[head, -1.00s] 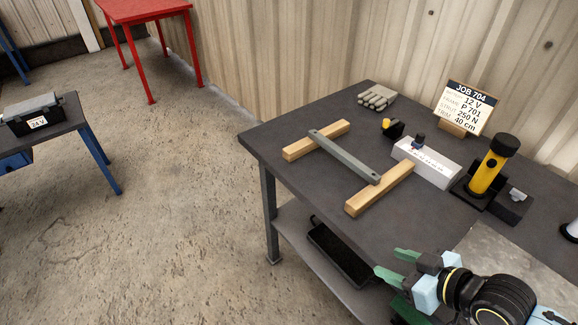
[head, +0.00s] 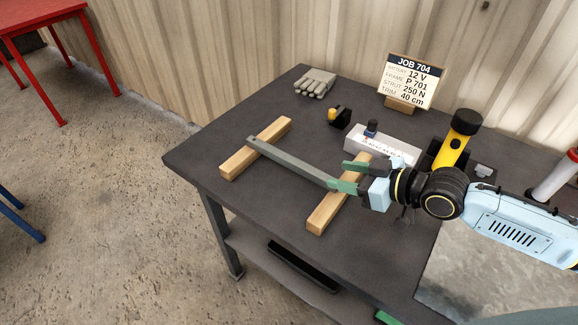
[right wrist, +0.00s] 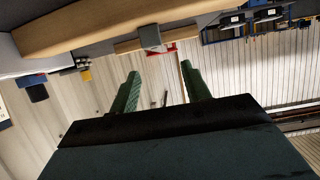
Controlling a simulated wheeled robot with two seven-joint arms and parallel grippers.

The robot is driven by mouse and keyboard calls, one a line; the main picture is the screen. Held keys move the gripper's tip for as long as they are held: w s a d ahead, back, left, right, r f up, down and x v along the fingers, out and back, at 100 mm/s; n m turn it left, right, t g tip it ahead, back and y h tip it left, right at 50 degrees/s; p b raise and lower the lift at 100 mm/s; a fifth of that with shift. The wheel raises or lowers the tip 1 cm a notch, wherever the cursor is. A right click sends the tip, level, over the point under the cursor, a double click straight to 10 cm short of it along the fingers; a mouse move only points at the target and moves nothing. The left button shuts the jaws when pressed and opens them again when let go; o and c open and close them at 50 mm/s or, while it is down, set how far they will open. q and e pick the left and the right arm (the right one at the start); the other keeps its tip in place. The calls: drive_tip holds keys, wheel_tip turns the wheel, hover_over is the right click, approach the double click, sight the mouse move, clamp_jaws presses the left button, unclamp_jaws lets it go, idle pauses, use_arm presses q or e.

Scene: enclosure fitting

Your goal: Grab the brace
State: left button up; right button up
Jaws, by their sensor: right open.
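The brace is a long grey bar (head: 290,161) lying across two wooden blocks on the dark workbench. My right gripper (head: 343,176) is at the bar's right end, with its fingers open. In the right wrist view the open green fingers (right wrist: 160,88) point toward the bar's squared end (right wrist: 150,37), which lies beyond the fingertips beside a wooden block. Whether a finger touches the bar is unclear. A green sliver (head: 385,317) at the bottom edge may be a fingertip of my left gripper; the rest is out of frame.
The wooden blocks (head: 240,160) and (head: 325,215) hold the bar above the bench (head: 260,225). Behind it are a grey glove (head: 315,83), a small yellow-black item (head: 338,117), a white box (head: 395,150), a job sign (head: 410,80) and a yellow flashlight (head: 455,140).

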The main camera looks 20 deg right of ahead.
sight(317, 170)
drive_tip(key=b+x, duration=0.1)
drive_tip(key=x, duration=0.1)
drive_tip(key=shift+w+a+f, duration=0.2)
drive_tip(key=shift+a, duration=0.05)
drive_tip(key=shift+w+a+f+b, duration=0.1)
drive_tip(key=shift+w+a+b, duration=0.2)
drive_tip(key=shift+w+b, duration=0.15)
drive_tip(key=shift+w+a+f+b, duration=0.2)
drive_tip(key=shift+w+f+b, duration=0.05)
drive_tip(key=shift+w+b, duration=0.15)
drive_tip(key=b+x, duration=0.2)
drive_tip(key=x, duration=0.1)
drive_tip(key=shift+d+f+b, duration=0.1)
drive_tip(key=shift+b, duration=0.25)
drive_tip(key=shift+w+f+b, duration=0.3)
drive_tip(key=shift+w+b, duration=0.05)
drive_tip(key=shift+w, duration=0.05)
use_arm(q)
drive_tip(key=a+f, duration=0.3)
drive_tip(key=f, duration=0.3)
drive_tip(key=shift+s+a+t+y, duration=0.2)
drive_tip(key=shift+a+t+y, duration=0.1)
drive_tip(key=shift+a, duration=0.05)
drive_tip(key=shift+m, duration=0.3)
use_arm(e)
drive_tip(key=shift+f, duration=0.1)
clamp_jaws()
